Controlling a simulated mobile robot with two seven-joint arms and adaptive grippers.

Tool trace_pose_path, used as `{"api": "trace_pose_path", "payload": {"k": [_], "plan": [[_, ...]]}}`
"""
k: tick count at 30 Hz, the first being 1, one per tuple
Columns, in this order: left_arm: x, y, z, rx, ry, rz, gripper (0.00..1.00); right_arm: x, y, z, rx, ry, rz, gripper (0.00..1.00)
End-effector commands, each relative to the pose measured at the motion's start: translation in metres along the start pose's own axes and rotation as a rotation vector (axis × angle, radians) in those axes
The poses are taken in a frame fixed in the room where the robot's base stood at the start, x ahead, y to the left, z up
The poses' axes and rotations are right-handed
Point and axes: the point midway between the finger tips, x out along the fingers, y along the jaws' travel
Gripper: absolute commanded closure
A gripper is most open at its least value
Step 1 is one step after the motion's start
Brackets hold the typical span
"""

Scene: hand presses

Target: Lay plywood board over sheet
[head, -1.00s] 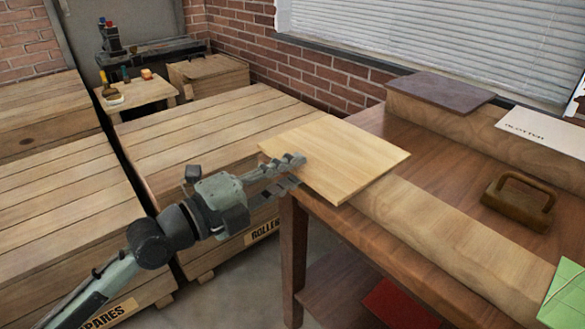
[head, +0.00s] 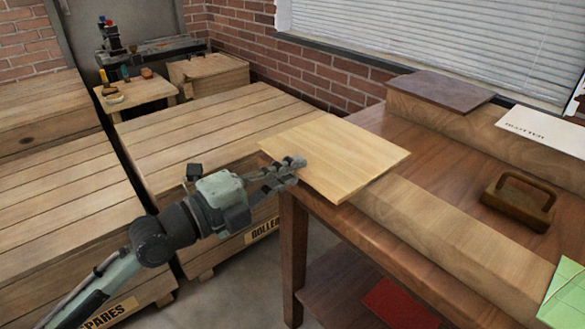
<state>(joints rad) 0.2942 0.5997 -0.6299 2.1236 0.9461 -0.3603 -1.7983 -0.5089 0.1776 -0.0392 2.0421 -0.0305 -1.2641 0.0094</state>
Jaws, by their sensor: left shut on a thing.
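The plywood board (head: 345,155) is a pale, flat square at the left end of the wooden table. It lies at the end of a long wooden block and overhangs the table's left edge a little. My left gripper (head: 296,166) is shut on the board's near left edge. A green sheet with pale lines (head: 568,296) shows in part at the right edge of the view, at the block's near end. My right gripper is not in view.
The long wooden block (head: 450,237) runs along the table's front edge. A brown handled block (head: 518,201) stands behind it. A white card marked blotter (head: 545,130) and a dark slab (head: 440,90) rest on the rear ledge. Large crates (head: 190,140) stand at left.

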Motion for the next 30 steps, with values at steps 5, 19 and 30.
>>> {"api": "trace_pose_path", "payload": {"k": [5, 19, 30], "plan": [[0.000, -0.027, 0.000, 0.004, 0.001, -0.003, 1.00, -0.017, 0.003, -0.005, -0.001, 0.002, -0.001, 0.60], [-0.004, -0.032, 0.000, 0.002, -0.001, -0.001, 1.00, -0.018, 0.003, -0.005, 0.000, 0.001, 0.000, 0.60], [-0.028, -0.042, 0.001, 0.003, -0.001, -0.001, 1.00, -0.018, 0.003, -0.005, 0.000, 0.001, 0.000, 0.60]]}}
